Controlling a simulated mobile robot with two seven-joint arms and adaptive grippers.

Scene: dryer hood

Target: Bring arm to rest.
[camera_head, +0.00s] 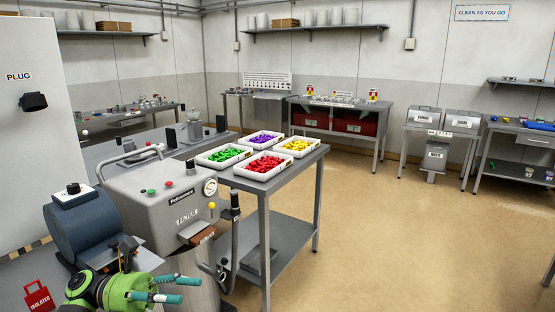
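My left gripper (178,290), green and black with teal-tipped fingers, is at the lower left. Its two fingers point right and stand apart, with nothing visible between them. It is in front of the grey machine (145,195) labelled FILTER, and the picture does not show whether it touches anything. The machine has a curved handle on top, red and green buttons and a round gauge. My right gripper is not in view.
A blue-grey drum (80,228) and a red ISOLATED tag (38,297) are close at left. A grey table (300,166) bears trays of green, purple, red and yellow pieces. A white panel (30,130) marked PLUG stands left. The tan floor (420,240) at right is largely clear.

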